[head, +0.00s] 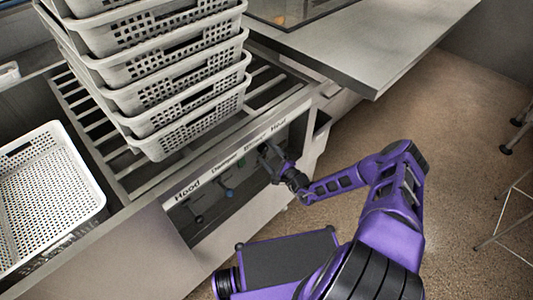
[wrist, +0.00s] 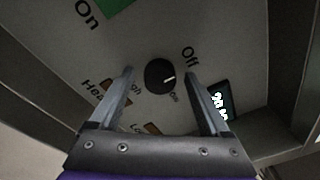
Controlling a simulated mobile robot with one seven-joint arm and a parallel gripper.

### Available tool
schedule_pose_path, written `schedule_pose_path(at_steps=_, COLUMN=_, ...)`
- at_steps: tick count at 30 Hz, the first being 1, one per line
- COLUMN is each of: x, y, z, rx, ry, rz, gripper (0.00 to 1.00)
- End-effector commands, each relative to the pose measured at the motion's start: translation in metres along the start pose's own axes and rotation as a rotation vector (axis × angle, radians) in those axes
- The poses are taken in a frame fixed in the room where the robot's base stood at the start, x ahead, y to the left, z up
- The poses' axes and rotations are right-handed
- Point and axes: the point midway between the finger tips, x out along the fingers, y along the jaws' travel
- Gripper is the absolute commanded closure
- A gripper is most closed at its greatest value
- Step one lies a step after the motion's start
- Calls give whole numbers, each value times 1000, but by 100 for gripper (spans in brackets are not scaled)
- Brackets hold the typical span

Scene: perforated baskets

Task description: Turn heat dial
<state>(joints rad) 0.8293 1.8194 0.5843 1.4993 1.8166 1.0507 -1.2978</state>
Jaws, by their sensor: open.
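The heat dial (wrist: 160,76) is a round black knob with a white pointer line, on a pale panel in the wrist view. My gripper (wrist: 160,73) is open, with one finger to the left and one to the right of the dial; a gap shows on both sides. In the head view my gripper (head: 271,158) is at the right end of the control panel and hides the dial.
A green patch (wrist: 118,8) beside "On" and a small lit display (wrist: 220,101) are near the dial. Other controls (head: 198,218) sit left on the recessed panel. Stacked white baskets (head: 175,100) stand on slats above; another basket (head: 45,190) is at left.

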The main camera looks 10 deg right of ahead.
Motion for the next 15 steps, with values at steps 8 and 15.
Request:
schedule_pose_path(at_steps=8, x=1, y=0, z=0, rx=0, ry=0, rz=0, gripper=21)
schedule_pose_path(at_steps=15, x=1, y=0, z=0, rx=0, ry=0, rz=0, gripper=64)
